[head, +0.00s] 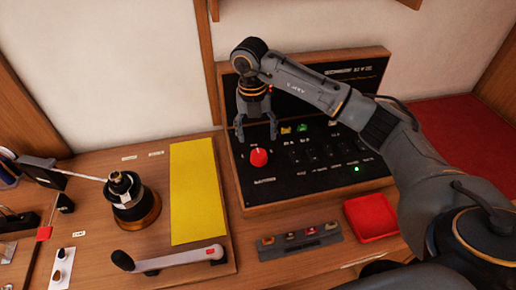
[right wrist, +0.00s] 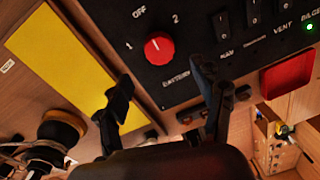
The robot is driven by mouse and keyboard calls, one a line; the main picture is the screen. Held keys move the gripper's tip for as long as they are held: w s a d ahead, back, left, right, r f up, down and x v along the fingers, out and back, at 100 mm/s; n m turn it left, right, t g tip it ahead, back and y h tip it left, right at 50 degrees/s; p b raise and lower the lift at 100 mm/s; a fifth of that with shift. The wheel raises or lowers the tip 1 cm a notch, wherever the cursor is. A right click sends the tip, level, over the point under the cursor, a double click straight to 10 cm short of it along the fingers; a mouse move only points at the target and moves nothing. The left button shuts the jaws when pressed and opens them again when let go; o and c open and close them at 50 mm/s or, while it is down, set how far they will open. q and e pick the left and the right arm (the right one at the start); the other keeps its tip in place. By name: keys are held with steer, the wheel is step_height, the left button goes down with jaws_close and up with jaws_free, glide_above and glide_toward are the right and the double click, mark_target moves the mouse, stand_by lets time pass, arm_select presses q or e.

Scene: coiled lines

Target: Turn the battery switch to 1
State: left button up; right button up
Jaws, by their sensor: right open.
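The battery switch is a round red knob (head: 259,157) at the lower left of the black switch panel (head: 285,185). In the right wrist view the knob (right wrist: 159,48) has the labels OFF, 1 and 2 around it. A small white mark on the knob seems to point up-left, towards OFF. My right gripper (head: 257,138) is open and empty, pointing down just above and behind the knob in the head view. In the right wrist view its two fingers (right wrist: 163,80) are spread, with the knob seen beyond the gap, apart from them. My left gripper is not in view.
A yellow sheet (head: 197,190) lies left of the panel. A winch (head: 130,198) and a crank handle (head: 170,261) are further left and in front. A red tray (head: 371,217) and a small fuse strip (head: 300,240) lie before the panel.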

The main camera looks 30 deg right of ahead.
mark_target(259, 154)
step_height(259, 154, down, 8)
steer(key=shift+s+d+r+p, duration=0.1)
steer(key=shift+d+p, duration=0.05)
steer(key=shift+p, duration=0.7)
steer(key=shift+c, duration=0.4)
steer(key=c, duration=1.1)
